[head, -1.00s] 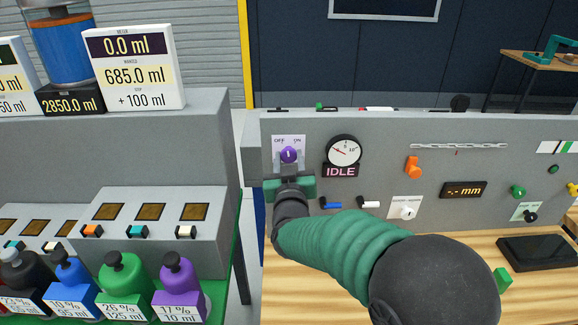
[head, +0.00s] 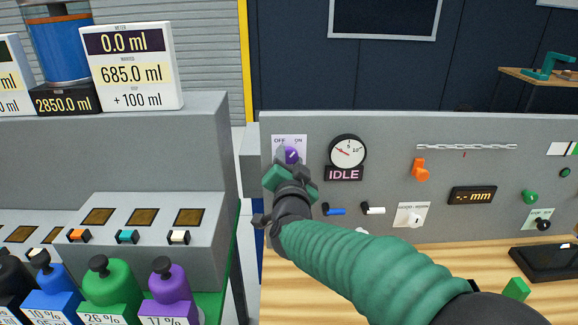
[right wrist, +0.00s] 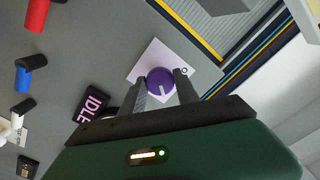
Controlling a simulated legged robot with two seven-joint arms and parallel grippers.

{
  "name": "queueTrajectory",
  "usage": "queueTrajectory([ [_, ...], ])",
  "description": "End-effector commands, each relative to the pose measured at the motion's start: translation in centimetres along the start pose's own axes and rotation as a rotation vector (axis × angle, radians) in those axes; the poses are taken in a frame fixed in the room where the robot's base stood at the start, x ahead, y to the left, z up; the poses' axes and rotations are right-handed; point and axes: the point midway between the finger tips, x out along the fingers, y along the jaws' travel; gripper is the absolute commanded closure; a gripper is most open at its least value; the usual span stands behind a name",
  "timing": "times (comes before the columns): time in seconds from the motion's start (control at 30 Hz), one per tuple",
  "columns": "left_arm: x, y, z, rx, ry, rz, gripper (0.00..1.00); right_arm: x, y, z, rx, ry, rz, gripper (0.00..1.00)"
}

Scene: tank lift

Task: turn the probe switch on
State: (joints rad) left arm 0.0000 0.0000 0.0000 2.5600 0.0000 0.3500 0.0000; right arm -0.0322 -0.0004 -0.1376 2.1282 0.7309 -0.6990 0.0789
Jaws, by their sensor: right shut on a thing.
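A purple knob (head: 292,155) with a white mark sits on a pale plate (head: 279,141) labelled OFF at left and ON at right, on the grey panel. Its white mark leans toward ON. My right gripper (head: 289,163) is shut on this knob, its green body tilted with the right side lower. In the right wrist view the two dark fingers (right wrist: 160,86) stand on either side of the knob (right wrist: 161,80). My left gripper is not in view.
A round gauge (head: 348,151) with an IDLE label (head: 344,174) is right of the knob. Blue (head: 335,211) and white (head: 375,210) levers and an orange knob (head: 420,169) stick out nearby. Coloured bottles (head: 108,292) stand at lower left.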

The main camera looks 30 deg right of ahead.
Motion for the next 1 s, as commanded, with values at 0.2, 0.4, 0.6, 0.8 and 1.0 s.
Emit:
queueTrajectory([
  [0.2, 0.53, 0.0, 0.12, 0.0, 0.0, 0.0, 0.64, -0.03, 0.3, 0.37, 0.048, -0.007, 0.005, 1.0],
  [0.4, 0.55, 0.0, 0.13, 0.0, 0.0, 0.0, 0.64, -0.04, 0.28, 0.34, 0.058, -0.008, 0.006, 1.0],
  [0.6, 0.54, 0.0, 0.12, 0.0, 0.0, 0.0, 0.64, -0.04, 0.29, 0.35, 0.058, -0.008, 0.006, 1.0],
  [0.8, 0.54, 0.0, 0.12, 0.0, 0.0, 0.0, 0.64, -0.03, 0.24, 0.27, 0.057, -0.006, 0.005, 0.43],
  [1.0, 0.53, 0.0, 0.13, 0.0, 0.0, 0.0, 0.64, 0.0, 0.14, 0.15, 0.057, -0.003, 0.003, 0.41],
])
